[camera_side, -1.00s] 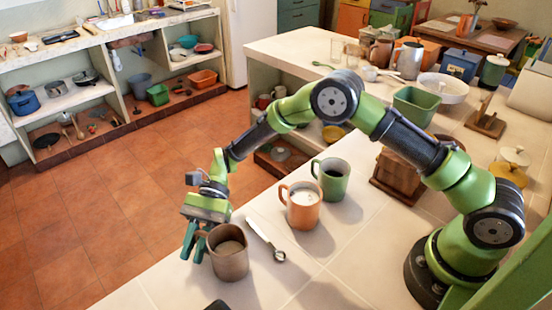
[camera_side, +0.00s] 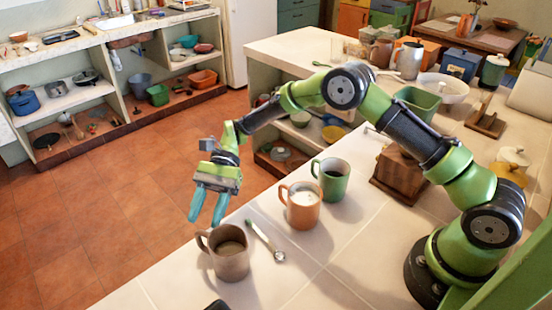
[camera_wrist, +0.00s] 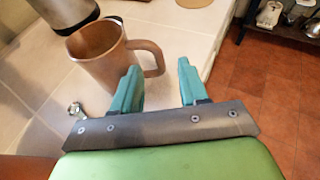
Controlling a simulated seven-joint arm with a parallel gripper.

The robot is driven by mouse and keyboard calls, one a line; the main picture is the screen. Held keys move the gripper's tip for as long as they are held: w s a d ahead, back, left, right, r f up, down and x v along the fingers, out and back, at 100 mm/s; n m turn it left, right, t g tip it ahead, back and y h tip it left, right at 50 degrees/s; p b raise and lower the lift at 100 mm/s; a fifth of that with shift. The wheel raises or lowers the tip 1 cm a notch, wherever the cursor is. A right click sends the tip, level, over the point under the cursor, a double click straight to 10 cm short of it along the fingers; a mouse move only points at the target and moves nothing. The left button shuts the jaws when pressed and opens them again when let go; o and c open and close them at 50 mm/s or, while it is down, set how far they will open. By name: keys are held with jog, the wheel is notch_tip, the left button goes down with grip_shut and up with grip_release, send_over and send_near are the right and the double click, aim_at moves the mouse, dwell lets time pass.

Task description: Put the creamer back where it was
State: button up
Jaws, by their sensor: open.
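I cannot tell for certain which vessel is the creamer. A brown mug-like vessel (camera_side: 229,256) with a handle stands upright near the counter's front edge; the wrist view shows it too (camera_wrist: 100,52). My gripper (camera_side: 208,218) is open and empty, fingers pointing down, just above and behind its handle side. In the wrist view, the handle shows between my fingertips (camera_wrist: 158,78), but the fingers seem clear of it. An orange mug (camera_side: 302,214) with pale contents and a green mug (camera_side: 334,184) with dark contents stand to the right. A metal jug (camera_side: 409,60) stands farther back.
A spoon (camera_side: 266,242) lies between the brown and orange vessels. A wooden box-like grinder (camera_side: 397,176) stands right of the green mug. A green bin (camera_side: 418,104) and white bowl (camera_side: 443,87) are behind my arm. Left of the counter edge is open floor.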

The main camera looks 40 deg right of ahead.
jog(key=v, duration=0.4)
jog(key=s+d+r+n+t+h, duration=0.25)
jog(key=s+d+r, duration=0.2)
jog(key=r, duration=0.25)
jog(key=s+d+r+n+t+h, duration=0.25)
jog(key=d+r+t, duration=0.2)
jog(key=r, duration=0.35)
jog(key=s+d+r+n+t+h, duration=0.2)
jog(key=s+d+t+h, duration=0.2)
jog(key=s+d+t, duration=0.3)
jog(key=s+d, duration=0.4)
jog(key=s, duration=0.3)
jog(key=shift+d+r, duration=0.3)
jog(key=shift+d, duration=0.05)
jog(key=shift+o, duration=0.3)
